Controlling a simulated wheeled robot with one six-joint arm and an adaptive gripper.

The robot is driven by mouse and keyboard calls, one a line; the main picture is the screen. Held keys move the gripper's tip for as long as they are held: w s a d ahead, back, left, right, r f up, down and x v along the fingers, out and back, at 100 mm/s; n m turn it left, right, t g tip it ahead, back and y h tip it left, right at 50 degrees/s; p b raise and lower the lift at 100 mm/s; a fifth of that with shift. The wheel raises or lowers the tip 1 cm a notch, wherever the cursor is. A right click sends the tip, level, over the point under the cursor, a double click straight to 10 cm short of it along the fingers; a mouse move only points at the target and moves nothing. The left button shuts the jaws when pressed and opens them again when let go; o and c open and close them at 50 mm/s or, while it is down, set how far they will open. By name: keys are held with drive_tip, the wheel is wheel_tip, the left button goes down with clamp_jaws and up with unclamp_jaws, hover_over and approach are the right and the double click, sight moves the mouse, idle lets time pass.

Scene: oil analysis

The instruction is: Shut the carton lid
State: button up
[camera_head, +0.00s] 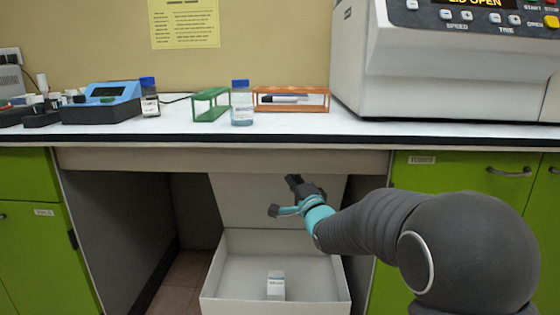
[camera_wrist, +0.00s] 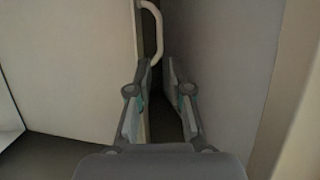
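The carton is a white open-topped box (camera_head: 275,308) on the floor in the gap under the bench. Its lid (camera_head: 235,195) stands up at the back, raised open behind the box. A small white labelled bottle (camera_head: 276,286) stands inside the carton. My gripper (camera_head: 283,197) is in front of the raised lid and above the carton, reaching in from the right. Its fingers are apart with nothing between them, also in the wrist view (camera_wrist: 156,70). Whether it touches the lid is unclear. Pale panels fill the wrist view, and I cannot tell which is the lid.
The white bench top (camera_head: 300,127) overhangs the gap. Green cabinets stand on the left (camera_head: 30,240) and right (camera_head: 455,180). On the bench are a blue device (camera_head: 105,98), blue-capped bottles, a green rack (camera_head: 211,104), an orange rack (camera_head: 290,99) and a large machine (camera_head: 445,80).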

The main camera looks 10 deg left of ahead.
drive_tip(key=x, duration=0.9)
drive_tip(key=shift+w, duration=0.2)
clamp_jaws()
